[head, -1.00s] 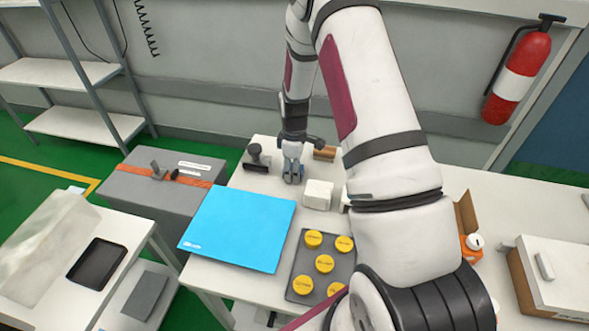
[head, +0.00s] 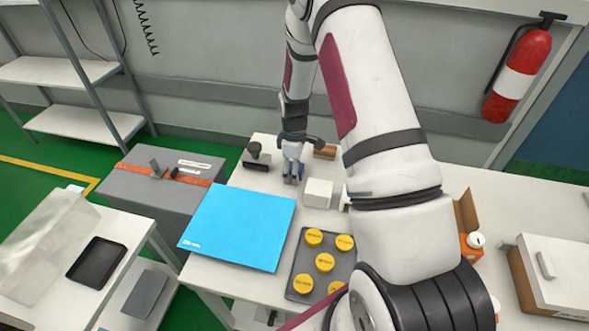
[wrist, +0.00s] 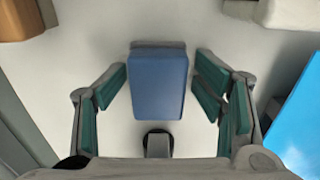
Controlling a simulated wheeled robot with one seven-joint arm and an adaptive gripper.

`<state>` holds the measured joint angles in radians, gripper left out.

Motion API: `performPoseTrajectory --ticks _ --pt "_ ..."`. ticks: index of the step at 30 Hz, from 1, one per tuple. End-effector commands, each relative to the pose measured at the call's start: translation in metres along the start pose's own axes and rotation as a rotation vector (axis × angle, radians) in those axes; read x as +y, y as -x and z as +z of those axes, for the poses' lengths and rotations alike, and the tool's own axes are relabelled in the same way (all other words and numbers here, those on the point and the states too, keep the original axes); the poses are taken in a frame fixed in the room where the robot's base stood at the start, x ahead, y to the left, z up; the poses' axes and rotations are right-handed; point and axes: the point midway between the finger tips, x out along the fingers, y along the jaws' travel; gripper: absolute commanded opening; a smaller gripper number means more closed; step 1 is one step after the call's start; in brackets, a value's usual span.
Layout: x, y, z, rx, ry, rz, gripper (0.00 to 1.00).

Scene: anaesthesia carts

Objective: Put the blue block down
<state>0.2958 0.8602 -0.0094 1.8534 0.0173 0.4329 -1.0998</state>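The blue block (wrist: 158,84) stands between the fingers of my gripper (wrist: 160,92) in the wrist view. A gap of pale surface shows on both sides of it, so the fingers are open and apart from it. In the head view my gripper (head: 292,177) is low over the back of the white table (head: 235,185), behind the blue sheet (head: 240,225). The block is mostly hidden by the fingers there. Its underside is hidden, but it appears to rest on the table.
A white box (head: 318,193) is close at the gripper's right, with a brown block (head: 325,151) behind. A black-handled item (head: 256,158) is at its left. A grey tray with several yellow-capped items (head: 302,262) is nearer. Bare table lies around the block.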

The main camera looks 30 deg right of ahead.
Motion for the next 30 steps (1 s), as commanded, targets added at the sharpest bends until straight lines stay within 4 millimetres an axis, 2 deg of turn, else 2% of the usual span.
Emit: performPoseTrajectory --ticks 5,15,26,29,30 --pt "0.002 0.026 -0.001 0.003 0.000 0.005 0.59" --pt "0.002 0.096 0.000 0.003 -0.001 0.007 0.59" --pt "-0.002 0.137 -0.002 0.006 -0.012 0.013 0.59" --pt "-0.013 0.163 -0.004 0.017 -0.045 0.034 0.59" --pt "-0.019 0.177 -0.006 0.024 -0.066 0.046 0.59"
